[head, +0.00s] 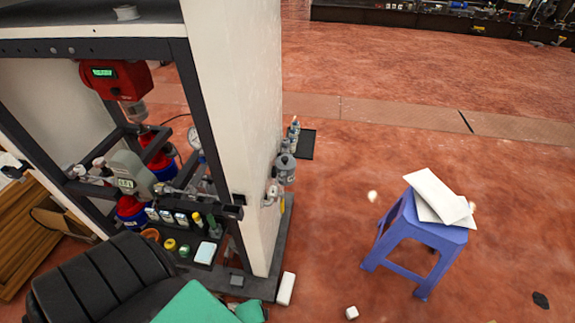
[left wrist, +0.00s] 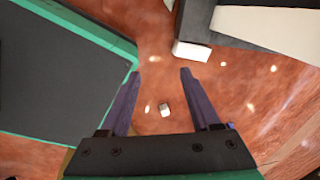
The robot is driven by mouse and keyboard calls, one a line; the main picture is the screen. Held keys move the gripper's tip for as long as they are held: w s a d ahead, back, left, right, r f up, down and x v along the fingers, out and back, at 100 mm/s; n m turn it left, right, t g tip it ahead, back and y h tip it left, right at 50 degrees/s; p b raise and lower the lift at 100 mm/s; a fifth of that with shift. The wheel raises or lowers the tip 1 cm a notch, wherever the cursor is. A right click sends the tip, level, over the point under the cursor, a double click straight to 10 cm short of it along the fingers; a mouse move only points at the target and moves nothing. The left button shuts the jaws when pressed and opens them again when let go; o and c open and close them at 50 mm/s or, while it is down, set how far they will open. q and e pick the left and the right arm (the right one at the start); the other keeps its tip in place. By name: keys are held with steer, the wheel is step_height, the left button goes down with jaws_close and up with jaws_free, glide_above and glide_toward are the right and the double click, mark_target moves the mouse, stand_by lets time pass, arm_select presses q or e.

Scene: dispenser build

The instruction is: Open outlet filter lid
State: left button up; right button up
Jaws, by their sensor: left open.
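A grey cylindrical housing (head: 286,168) with small fittings above it is mounted on the right side of the white panel (head: 240,110). It may be the outlet filter, but its lid is too small to make out. My left gripper (left wrist: 160,73) shows in the left wrist view with its two fingers apart and nothing between them but floor. It points down at the floor, away from the housing. In the head view its fingers are not visible. My right gripper is in neither view.
A dark frame holds a red meter (head: 115,78), a grey meter (head: 132,178) and a gauge (head: 194,140). A blue stool (head: 410,236) with white slabs (head: 437,198) stands at right. A white block (head: 286,289) and small cube (head: 351,313) lie on the floor.

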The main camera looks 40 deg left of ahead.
arm_select(q)
steer(key=shift+s+f+n, duration=0.1)
steer(key=shift+s+n, duration=0.8)
steer(key=shift+s, duration=0.5)
steer(key=shift+g, duration=0.3)
